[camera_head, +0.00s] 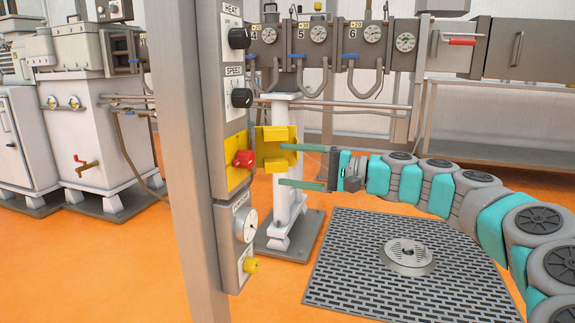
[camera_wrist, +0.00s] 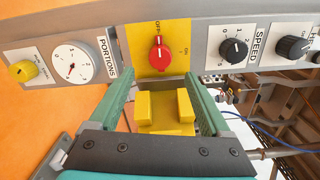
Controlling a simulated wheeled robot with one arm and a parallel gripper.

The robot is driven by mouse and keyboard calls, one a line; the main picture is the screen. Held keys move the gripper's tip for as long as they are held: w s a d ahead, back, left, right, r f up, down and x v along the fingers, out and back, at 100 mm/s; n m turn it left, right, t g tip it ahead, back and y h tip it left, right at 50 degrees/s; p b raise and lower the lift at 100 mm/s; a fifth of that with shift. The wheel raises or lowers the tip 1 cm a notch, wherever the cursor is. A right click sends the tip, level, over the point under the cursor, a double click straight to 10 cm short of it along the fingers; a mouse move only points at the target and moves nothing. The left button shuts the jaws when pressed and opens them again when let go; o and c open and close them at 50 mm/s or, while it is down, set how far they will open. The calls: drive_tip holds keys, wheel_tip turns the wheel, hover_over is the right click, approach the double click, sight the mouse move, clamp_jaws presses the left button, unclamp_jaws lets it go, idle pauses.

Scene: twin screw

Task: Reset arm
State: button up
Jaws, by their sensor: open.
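My gripper (camera_head: 303,168) is open, with its two green fingers pointing left at the control panel. In the wrist view my gripper (camera_wrist: 163,85) has its fingers spread on either side of a yellow bracket (camera_wrist: 166,112). The yellow bracket (camera_head: 276,149) also shows in the head view, beside the red switch. The red switch knob (camera_head: 244,159) sits on a yellow plate on the panel post. In the wrist view the red knob (camera_wrist: 158,54) lies beyond the bracket, between OFF and ON markings. Nothing is held between the fingers.
A dark floor grating (camera_head: 350,270) lies below my arm. A machine with gauges (camera_head: 405,42) stands behind. Orange floor is open at front.

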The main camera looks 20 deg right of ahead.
drive_tip(key=shift+a, duration=0.1)
drive_tip(key=s+a+f+n+g+h+p, duration=0.2)
drive_tip(key=s+a+f+n+g+p, duration=0.15)
drive_tip(key=s+a, duration=0.5)
drive_tip(key=s+a+f+n+g+h+p, duration=0.25)
drive_tip(key=s+a+n+g, duration=0.2)
drive_tip(key=s+a, duration=0.45)
drive_tip(key=s+d+f+g+h+p, duration=0.1)
drive_tip(key=s+d+f+h, duration=0.2)
drive_tip(key=s, duration=0.4)
drive_tip(key=s+d+f+n+g+h+p, duration=0.1)
drive_tip(key=s+d+f+g+h+p, duration=0.1)
drive_tip(key=s, duration=0.4)
drive_tip(key=s+d+f+g+h+p, duration=0.1)
drive_tip(key=s+d+f+h+p, duration=0.1)
drive_tip(key=s+d+f+h, duration=0.3)
drive_tip(key=s+d+f, duration=0.1)
drive_tip(key=s, duration=0.1)
drive_tip(key=shift+s, duration=0.35)
drive_tip(key=shift+a+f, duration=0.1)
